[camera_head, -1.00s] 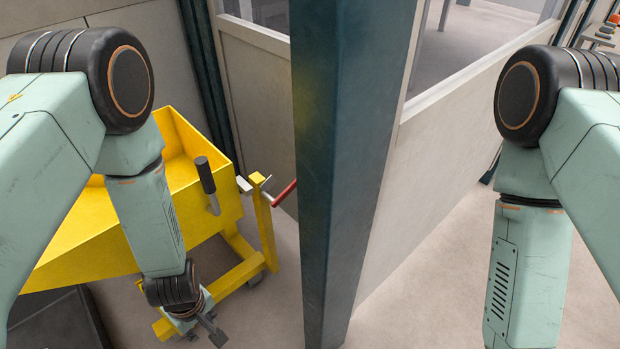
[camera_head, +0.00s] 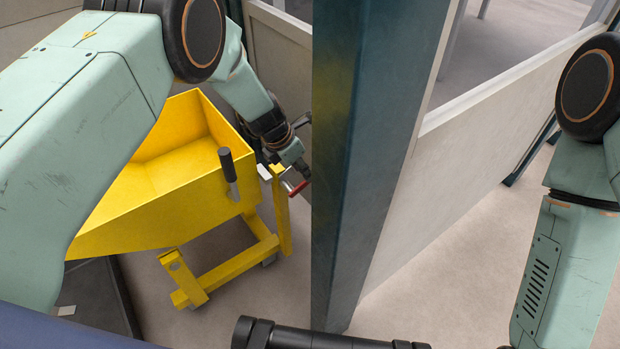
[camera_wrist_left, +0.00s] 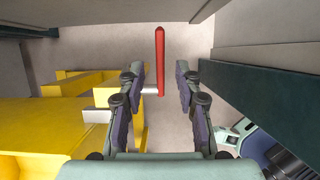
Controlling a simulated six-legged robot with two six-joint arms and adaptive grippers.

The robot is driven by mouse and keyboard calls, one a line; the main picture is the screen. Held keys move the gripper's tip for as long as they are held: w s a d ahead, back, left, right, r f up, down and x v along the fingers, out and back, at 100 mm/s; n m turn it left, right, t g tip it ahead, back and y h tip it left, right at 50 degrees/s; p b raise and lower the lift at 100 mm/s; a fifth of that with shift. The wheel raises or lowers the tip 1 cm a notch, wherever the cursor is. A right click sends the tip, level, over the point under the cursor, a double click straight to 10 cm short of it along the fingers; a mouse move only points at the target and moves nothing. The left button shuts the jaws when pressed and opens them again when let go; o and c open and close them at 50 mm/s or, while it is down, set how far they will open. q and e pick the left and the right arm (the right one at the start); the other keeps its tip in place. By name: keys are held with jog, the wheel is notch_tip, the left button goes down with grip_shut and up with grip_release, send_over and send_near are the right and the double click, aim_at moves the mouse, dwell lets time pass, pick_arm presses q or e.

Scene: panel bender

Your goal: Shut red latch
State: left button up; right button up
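The red latch (camera_head: 297,188) is a thin red bar at the right side of the yellow cart (camera_head: 190,215), beside a yellow post. In the left wrist view the red latch (camera_wrist_left: 160,60) stands lengthwise between the two fingers, with its upper end beyond the fingertips. My left gripper (camera_head: 296,165) is at the latch in the head view. In the left wrist view my left gripper (camera_wrist_left: 160,75) is open, with a gap on both sides of the latch. My right arm hangs at the right edge of the head view, and its gripper is out of frame.
A dark upright pillar (camera_head: 365,150) stands just right of the latch. A black-handled lever (camera_head: 228,170) is on the cart's side. Pale wall panels (camera_head: 470,130) run behind the pillar. The floor (camera_head: 450,270) at right is clear.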

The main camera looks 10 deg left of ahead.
aim_at(305, 183)
pick_arm(q)
jog(key=b+x, duration=0.2)
jog(key=x, duration=0.4)
jog(key=shift+f+b, duration=0.15)
jog(key=shift+b, duration=0.15)
grip_shut()
dwell(0.4)
